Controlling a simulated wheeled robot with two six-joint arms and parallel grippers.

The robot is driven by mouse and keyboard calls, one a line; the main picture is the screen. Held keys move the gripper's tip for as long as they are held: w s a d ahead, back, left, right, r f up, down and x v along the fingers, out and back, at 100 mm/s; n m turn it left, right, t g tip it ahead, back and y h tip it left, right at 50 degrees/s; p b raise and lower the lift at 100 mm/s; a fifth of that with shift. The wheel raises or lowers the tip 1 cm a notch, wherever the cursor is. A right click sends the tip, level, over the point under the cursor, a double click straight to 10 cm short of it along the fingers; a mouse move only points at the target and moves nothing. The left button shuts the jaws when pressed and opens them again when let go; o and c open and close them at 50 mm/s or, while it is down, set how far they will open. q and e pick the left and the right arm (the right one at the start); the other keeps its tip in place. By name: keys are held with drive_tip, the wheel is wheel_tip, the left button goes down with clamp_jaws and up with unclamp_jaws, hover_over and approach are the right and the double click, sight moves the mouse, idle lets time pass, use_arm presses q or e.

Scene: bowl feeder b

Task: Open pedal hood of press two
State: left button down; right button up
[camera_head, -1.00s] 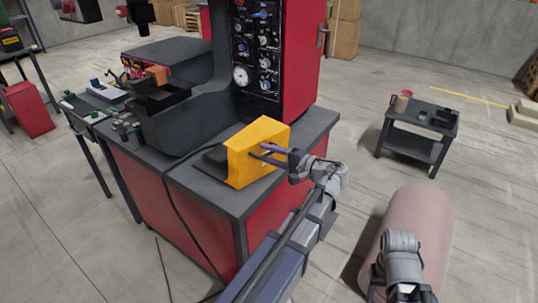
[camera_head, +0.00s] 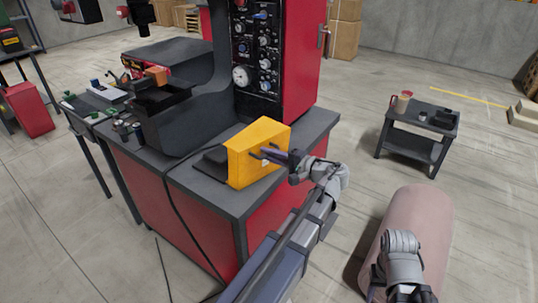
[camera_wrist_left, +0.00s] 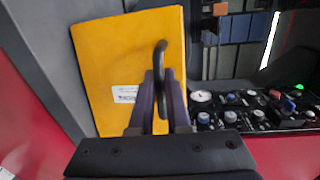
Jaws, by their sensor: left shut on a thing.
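The yellow pedal hood (camera_head: 252,150) stands on the dark top of the red press bench, beside the press column. It also fills the middle of the left wrist view (camera_wrist_left: 108,70), with a white label low on its face. A dark curved handle (camera_wrist_left: 160,62) stands out from that face. My left gripper (camera_head: 272,155) is at the hood's right face. In the left wrist view its purple fingers (camera_wrist_left: 160,98) are closed around the handle. A dark flat piece shows at the hood's left foot. My right gripper (camera_head: 396,292) hangs at the bottom right, partly cut off by the frame edge.
The press column carries a panel of knobs and a gauge (camera_head: 241,75) just behind the hood. A black cable runs down the bench front. A small dark side table (camera_head: 412,147) with cups stands at the right. Open floor lies between it and the bench.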

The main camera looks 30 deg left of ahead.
sight(252, 139)
idle(0.8)
use_arm(q)
drive_tip(key=a+r+h+p, duration=0.2)
drive_tip(key=r+p, duration=0.1)
drive_tip(key=p, duration=0.3)
drive_tip(key=shift+w+a+p, duration=0.1)
drive_tip(key=shift+a+p, duration=0.3)
drive_tip(key=shift+a+r+p, duration=0.2)
drive_tip(key=shift+a+p, duration=0.4)
drive_tip(key=shift+a, duration=0.1)
drive_tip(key=shift+w+a, duration=0.1)
drive_tip(key=shift+a, duration=0.3)
drive_tip(key=c, duration=0.9)
unclamp_jaws()
